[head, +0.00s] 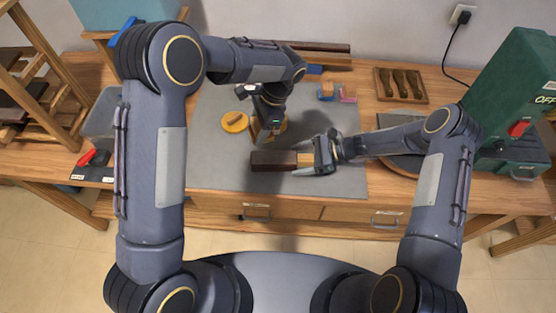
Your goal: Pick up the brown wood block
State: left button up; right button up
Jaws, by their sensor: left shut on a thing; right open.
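A dark brown wood block (273,160) lies on the grey mat (220,170) near the table's front edge, with a lighter tan piece (304,160) at its right end. My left gripper (266,130) points down just behind the dark block and is shut on a small brown wooden thing (256,134), mostly hidden by the fingers. My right gripper (303,164) is open beside the tan piece, at the right of the dark block. Whether its fingers touch the piece cannot be told.
A yellow disc (235,122) lies left of my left gripper. Small colored blocks (337,93) and a wooden tray (401,85) stand behind. A green machine (515,95) is at the right, and a red-handled tool (88,158) at the left. The mat's left part is clear.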

jog(key=c, duration=1.2)
jog(key=shift+o, duration=0.2)
notch_tip(320, 180, up, 10)
jog(key=shift+r, duration=0.1)
jog(key=shift+f, duration=4.8)
jog(key=shift+f, duration=0.25)
pick_arm(q)
jog(key=shift+w+d+f, duration=0.2)
jog(key=shift+d+f, duration=1.55)
jog(key=shift+d, duration=0.2)
jog(key=shift+w+d+f, duration=0.15)
jog(key=shift+d+f, duration=1.6)
jog(key=shift+d, duration=0.2)
pick_arm(e)
jog(key=shift+f, duration=0.1)
